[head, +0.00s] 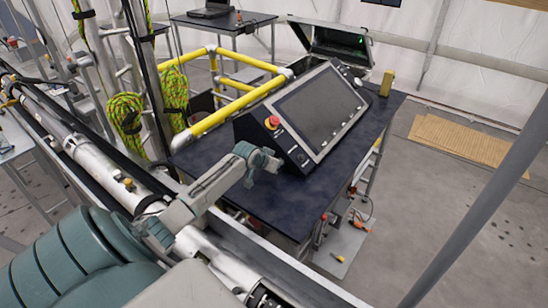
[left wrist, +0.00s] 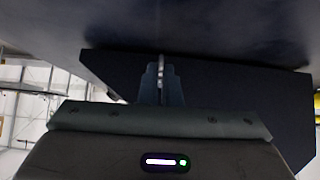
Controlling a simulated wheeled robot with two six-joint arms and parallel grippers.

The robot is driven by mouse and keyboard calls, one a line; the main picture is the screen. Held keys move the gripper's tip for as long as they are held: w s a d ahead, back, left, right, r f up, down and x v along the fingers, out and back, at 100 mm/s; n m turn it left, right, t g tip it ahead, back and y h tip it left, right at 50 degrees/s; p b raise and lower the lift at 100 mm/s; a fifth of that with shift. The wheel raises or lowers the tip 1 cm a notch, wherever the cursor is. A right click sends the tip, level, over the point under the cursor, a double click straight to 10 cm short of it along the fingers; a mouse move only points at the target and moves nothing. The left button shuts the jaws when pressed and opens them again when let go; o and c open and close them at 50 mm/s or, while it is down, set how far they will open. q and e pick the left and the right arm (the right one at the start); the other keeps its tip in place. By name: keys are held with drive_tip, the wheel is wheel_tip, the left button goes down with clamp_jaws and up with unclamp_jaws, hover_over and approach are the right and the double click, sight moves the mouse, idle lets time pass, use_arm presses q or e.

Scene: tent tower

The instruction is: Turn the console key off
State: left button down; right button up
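The console (head: 318,112) is a dark sloped box with a large blank screen, standing on a dark table. Its left control strip carries a red emergency button (head: 272,122) on a yellow ring and a small round control (head: 301,157) below it. I cannot make out the key for certain. My left gripper (head: 272,163) is just in front of the lower left side of the console. In the left wrist view its fingers (left wrist: 161,85) are close together, with a thin silvery strip between them; I cannot tell what it is. The console's dark side (left wrist: 220,95) fills the view behind. My right gripper is out of view.
The dark tabletop (head: 275,205) is clear in front of the console. Yellow rails (head: 225,105) stand behind it, left. An open case (head: 338,42) and a small yellow object (head: 387,83) are at the table's back. A grey pole (head: 480,195) crosses the right side.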

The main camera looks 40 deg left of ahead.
use_arm(q)
drive_tip(key=c, duration=1.6)
unclamp_jaws()
drive_tip(key=shift+s+r, duration=0.1)
drive_tip(key=shift+s+r, duration=0.15)
drive_tip(key=shift+s, duration=0.05)
drive_tip(key=shift+b+v, duration=1.7)
drive_tip(key=shift+v, duration=3.35)
